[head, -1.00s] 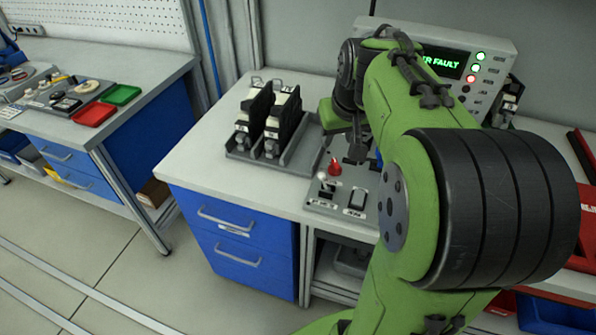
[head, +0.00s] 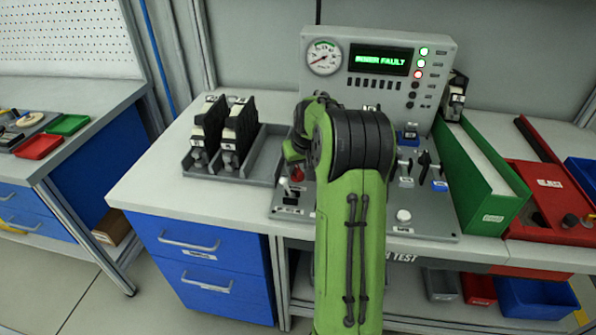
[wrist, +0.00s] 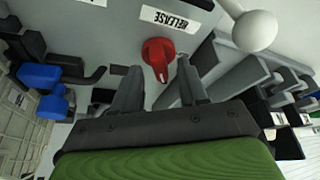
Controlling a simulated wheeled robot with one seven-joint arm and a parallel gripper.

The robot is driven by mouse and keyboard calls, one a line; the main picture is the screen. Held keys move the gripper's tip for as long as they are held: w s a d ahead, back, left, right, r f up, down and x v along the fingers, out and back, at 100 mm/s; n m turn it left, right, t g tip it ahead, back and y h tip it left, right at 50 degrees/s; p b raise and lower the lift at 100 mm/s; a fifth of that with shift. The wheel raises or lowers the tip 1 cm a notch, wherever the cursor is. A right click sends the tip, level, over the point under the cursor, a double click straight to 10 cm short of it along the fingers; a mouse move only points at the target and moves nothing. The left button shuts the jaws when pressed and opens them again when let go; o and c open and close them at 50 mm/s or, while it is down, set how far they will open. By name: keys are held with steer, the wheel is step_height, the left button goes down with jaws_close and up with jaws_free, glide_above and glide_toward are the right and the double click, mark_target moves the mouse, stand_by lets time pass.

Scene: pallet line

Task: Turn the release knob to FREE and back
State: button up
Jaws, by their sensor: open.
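The red release knob (wrist: 158,55) shows in the wrist view, just beyond and between my open fingers. A white line on it points toward my gripper. A white label reading RELEASE (wrist: 170,19) is beside it on the grey panel. In the head view the red knob (head: 297,173) shows at the panel's left side, partly covered by my arm. My gripper (wrist: 160,88) is open and empty, its two fingers apart on either side of the knob in the picture. I cannot tell whether they reach around it. My arm hides the gripper in the head view.
The test panel (head: 430,222) carries switches, levers and a white button (head: 403,216). Its display (head: 380,60) reads POWER FAULT, with a gauge (head: 324,58) beside it.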

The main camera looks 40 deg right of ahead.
steer(key=shift+w+f, duration=0.2)
steer(key=shift+f, duration=0.2)
jaws_close()
steer(key=shift+d+n+p, duration=0.1)
steer(key=shift+n+p, duration=0.2)
steer(key=n+y+p, duration=0.1)
steer(key=n+p, duration=0.1)
steer(key=n+y+p, duration=0.1)
steer(key=n+p, duration=0.1)
steer(key=n, duration=0.1)
steer(key=shift+s+d+r+n, duration=0.1)
steer(key=shift+d+r+n, duration=0.05)
steer(key=shift+n, duration=0.15)
steer(key=n+y+p, duration=0.2)
steer(key=n+p, duration=0.2)
steer(key=n, duration=0.1)
steer(key=shift+d+n, duration=0.15)
steer(key=shift+n, duration=0.15)
steer(key=shift+g, duration=0.3)
